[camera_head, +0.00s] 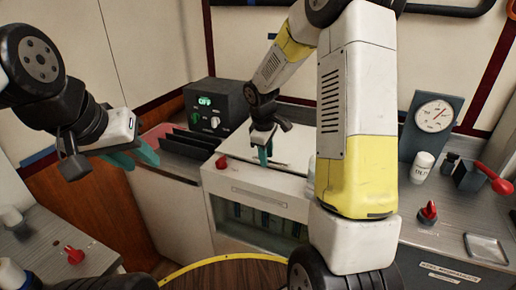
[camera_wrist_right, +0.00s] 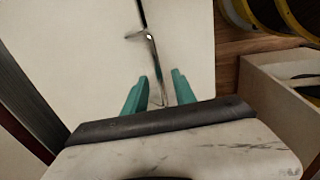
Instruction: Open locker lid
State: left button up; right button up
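The white locker (camera_head: 256,199) stands in the middle of the head view, with its pale flat lid (camera_head: 231,164) on top. In the right wrist view the white lid surface (camera_wrist_right: 65,55) fills much of the picture. A thin bent metal handle (camera_wrist_right: 150,36) lies on it, running down between my fingers. My right gripper (camera_head: 265,153) is over the lid with its teal fingers pointing down. In the wrist view the fingers (camera_wrist_right: 160,79) are apart, with the handle's end between them; contact is unclear. My left gripper (camera_head: 143,157) is open and empty at the left, away from the locker.
A black control box (camera_head: 213,108) with a green display stands behind the locker, with a dark slotted rack (camera_head: 189,143) beside it. A red knob (camera_head: 222,162) sits at the lid's left edge. A gauge (camera_head: 432,117), white bottle (camera_head: 422,167) and red-handled lever (camera_head: 492,177) occupy the right counter.

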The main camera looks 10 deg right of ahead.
grip_shut()
dwell(1.4)
